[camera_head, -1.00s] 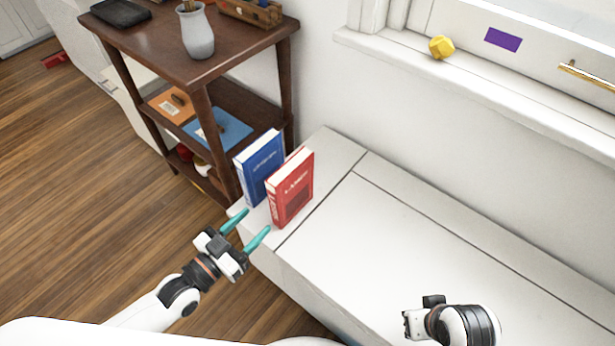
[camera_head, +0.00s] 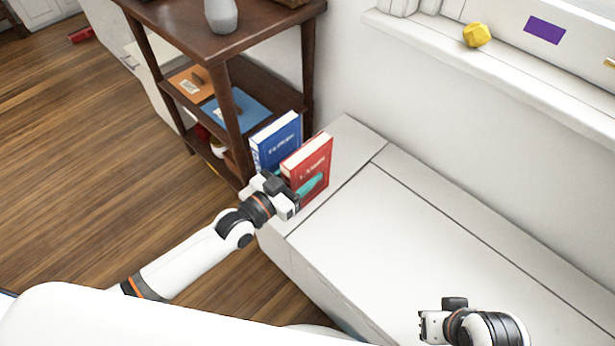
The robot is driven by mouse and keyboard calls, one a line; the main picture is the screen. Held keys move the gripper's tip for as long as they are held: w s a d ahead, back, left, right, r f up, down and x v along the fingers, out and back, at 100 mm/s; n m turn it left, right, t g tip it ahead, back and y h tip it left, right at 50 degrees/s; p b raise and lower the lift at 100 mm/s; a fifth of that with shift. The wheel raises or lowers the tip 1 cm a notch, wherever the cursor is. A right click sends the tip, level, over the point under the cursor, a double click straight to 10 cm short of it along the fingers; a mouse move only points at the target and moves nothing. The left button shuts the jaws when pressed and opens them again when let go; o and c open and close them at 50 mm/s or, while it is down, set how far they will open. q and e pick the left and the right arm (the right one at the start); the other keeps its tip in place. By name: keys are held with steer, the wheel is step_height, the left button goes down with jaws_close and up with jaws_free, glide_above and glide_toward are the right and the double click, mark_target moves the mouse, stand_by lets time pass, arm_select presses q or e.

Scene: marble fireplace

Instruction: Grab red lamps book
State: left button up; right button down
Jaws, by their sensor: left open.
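The red book (camera_head: 318,162), lettered on its cover, stands upright on the white bench. A blue book (camera_head: 276,139) stands upright just behind it to the left. My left gripper (camera_head: 298,180) is open at the red book, with one teal finger in front of its cover. The other finger is mostly hidden, apparently between the two books. The lower left part of the red book is hidden by the gripper. My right gripper (camera_head: 430,325) is at the bottom right over the bench, away from the books; its fingers do not show clearly.
The white bench (camera_head: 400,230) is clear to the right of the books. A dark wooden shelf (camera_head: 185,38) stands close behind them at left, with a grey vase (camera_head: 221,15) on top. A window sill (camera_head: 500,62) with a yellow object (camera_head: 477,35) runs along the wall.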

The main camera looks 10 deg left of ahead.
arm_select(q)
steer(key=shift+w+d, duration=0.1)
steer(key=shift+w, duration=0.05)
jaws_close()
steer(key=shift+r, duration=0.1)
